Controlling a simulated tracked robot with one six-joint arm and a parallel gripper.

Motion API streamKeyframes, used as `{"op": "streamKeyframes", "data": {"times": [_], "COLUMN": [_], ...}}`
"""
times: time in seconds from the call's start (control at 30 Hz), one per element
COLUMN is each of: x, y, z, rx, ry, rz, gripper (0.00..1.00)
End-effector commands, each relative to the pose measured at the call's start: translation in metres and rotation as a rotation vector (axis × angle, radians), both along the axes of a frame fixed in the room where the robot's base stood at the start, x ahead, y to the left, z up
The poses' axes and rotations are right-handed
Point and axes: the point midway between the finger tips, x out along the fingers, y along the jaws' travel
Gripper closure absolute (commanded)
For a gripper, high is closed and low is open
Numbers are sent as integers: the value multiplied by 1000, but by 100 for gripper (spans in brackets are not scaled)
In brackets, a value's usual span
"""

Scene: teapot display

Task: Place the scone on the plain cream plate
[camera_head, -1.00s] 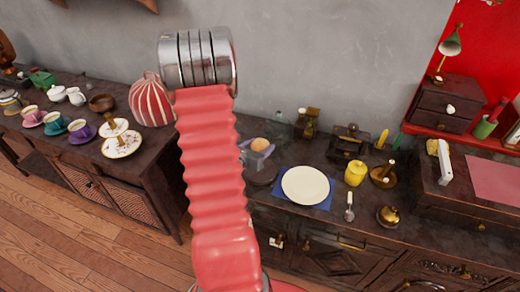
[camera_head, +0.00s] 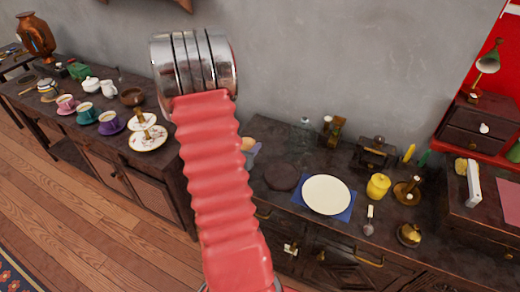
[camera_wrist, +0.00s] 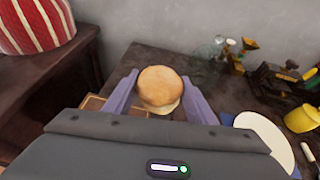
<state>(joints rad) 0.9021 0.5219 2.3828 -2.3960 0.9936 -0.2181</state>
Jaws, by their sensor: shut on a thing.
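The scone (camera_wrist: 160,88) is round and golden brown, held between the two purple fingers of my gripper (camera_wrist: 156,98) in the wrist view. My gripper is shut on it. In the head view the scone (camera_head: 247,144) and a finger (camera_head: 253,154) show just right of my red arm, which hides the rest. The plain cream plate (camera_head: 326,195) lies empty on a blue napkin (camera_head: 298,205) on the dark cabinet, to the right of my gripper. In the wrist view the plate (camera_wrist: 265,135) is at lower right, partly cut off by my gripper body.
A dark round board (camera_head: 281,177) lies left of the plate. A yellow pot (camera_head: 378,186), a spoon (camera_head: 368,222) and a brass bell (camera_head: 409,235) are to its right.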

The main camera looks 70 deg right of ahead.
Motion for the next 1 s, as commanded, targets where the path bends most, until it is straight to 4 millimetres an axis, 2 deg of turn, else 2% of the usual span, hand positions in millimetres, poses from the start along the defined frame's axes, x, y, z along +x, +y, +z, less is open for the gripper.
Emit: {"op": "streamKeyframes", "data": {"times": [0.03,0.1,0.27,0.5,0.8,1.0], "x": [22,47,101,173,246,281], "y": [10,23,58,121,216,287], "z": [5,9,20,35,54,66], "rx": [-2,-2,0,1,1,1], "ry": [-2,-1,-3,-3,-4,-3], "rz": [45,99,222,408,641,795], "gripper": [72,72,72,72,72,72]}}
